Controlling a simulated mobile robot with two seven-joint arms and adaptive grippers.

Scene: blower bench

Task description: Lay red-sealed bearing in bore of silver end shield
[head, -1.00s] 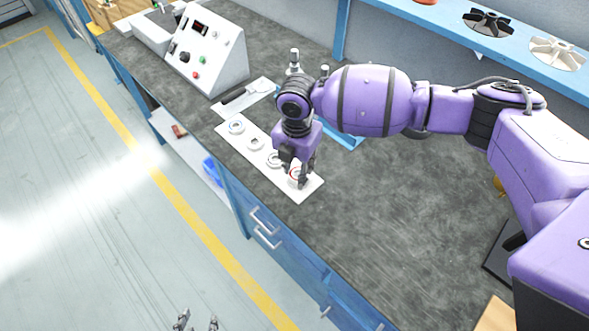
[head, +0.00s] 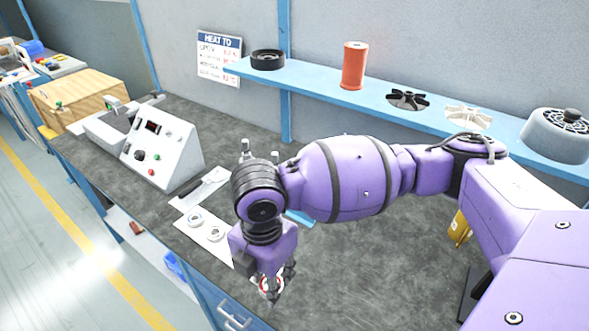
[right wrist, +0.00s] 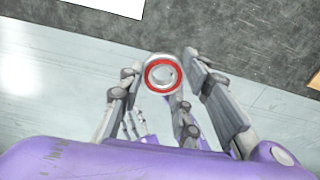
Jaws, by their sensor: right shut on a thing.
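The red-sealed bearing (head: 270,284) is a small metal ring with a red face. My right gripper (head: 272,288) is shut on it and holds it up at the front edge of the bench. In the right wrist view the bearing (right wrist: 162,73) shows its red ring face-on between the fingertips (right wrist: 163,68). I cannot make out the silver end shield; my right arm covers the middle of the bench. A bit of a blue item (head: 300,218) shows behind that arm. My left gripper does not show clearly.
A white strip (head: 183,222) with ring bearings (head: 195,219) lies along the front edge, partly behind my gripper. A sloped control box (head: 160,150) stands at left. A blue shelf (head: 325,85) with fan parts runs along the wall.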

